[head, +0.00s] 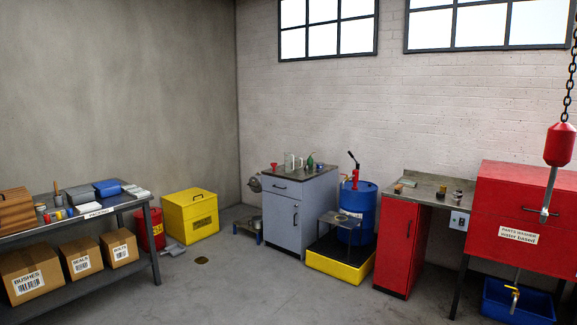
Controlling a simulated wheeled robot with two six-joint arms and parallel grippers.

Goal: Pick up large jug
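A clear jug (290,161) stands upright on the dark top of the grey-blue cabinet (309,221) against the back wall. It is small and far off in the head view. A second clear shape seems to stand just to its right, and I cannot tell whether it is a separate, smaller jug. A green oil can (311,160) stands to the right of the jug, and a small red funnel-like item (274,166) is to its left. Neither of my grippers is in view.
A blue drum (359,207) with a red pump stands in a yellow tray (336,266) right of the cabinet. A low stand (249,233) is at its left. A shelved bench (139,206) is on the left, a red washer (520,205) on the right. Middle floor is clear.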

